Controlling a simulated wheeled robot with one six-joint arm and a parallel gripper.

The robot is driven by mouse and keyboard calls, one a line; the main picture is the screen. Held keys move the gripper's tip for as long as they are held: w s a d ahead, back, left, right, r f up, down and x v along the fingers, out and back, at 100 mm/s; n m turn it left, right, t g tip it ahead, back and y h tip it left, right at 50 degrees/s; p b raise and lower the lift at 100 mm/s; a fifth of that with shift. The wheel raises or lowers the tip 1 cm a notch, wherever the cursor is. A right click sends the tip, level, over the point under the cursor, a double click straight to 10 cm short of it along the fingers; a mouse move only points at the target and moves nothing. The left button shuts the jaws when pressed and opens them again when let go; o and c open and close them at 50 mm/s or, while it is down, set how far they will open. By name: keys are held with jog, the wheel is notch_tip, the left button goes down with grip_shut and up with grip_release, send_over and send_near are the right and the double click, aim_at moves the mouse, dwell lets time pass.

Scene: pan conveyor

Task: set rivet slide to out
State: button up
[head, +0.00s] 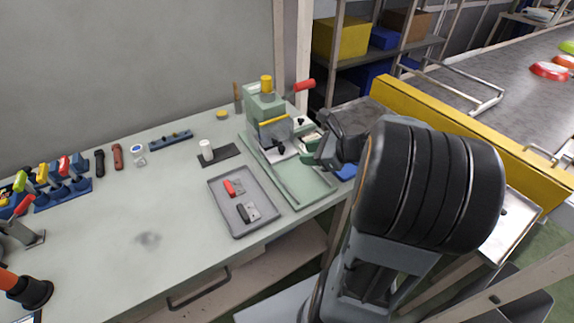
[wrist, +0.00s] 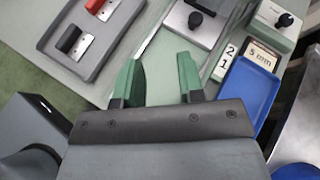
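The pale green rivet press (head: 262,105) stands at the right end of the table, with a yellow cap and a red-handled lever. At its foot, over a long green base (head: 305,190), is a silvery slide plate with a black knob (head: 281,149). The slide plate shows at the top of the wrist view (wrist: 178,22), its knob beyond my fingertips. My gripper (wrist: 159,72) has green fingers, spread apart with nothing between them. In the head view my gripper (head: 311,149) is just right of the slide, partly hidden by my arm.
A grey tray (head: 224,205) holding a red-handled and a black-handled piece lies left of the base. Right of my fingers in the wrist view are a green box with a black knob (wrist: 285,20), a "5 mm" label (wrist: 262,54) and a blue tray (wrist: 245,98).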

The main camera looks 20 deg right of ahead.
aim_at(284, 148)
jog(key=d+f+m, duration=0.1)
jog(key=w+d+m+t+b, duration=0.1)
jog(key=d+f+m+t, duration=0.1)
jog(key=d, duration=0.1)
jog(key=shift+w+f+m+h, duration=0.25)
jog(key=shift+f+m+h, duration=0.1)
jog(key=shift+m+h, duration=0.05)
jog(key=x, duration=0.6)
jog(key=b+x, duration=0.1)
jog(key=x, duration=0.5)
jog(key=shift+w+a, duration=0.25)
jog(key=shift+w, duration=0.15)
grip_shut()
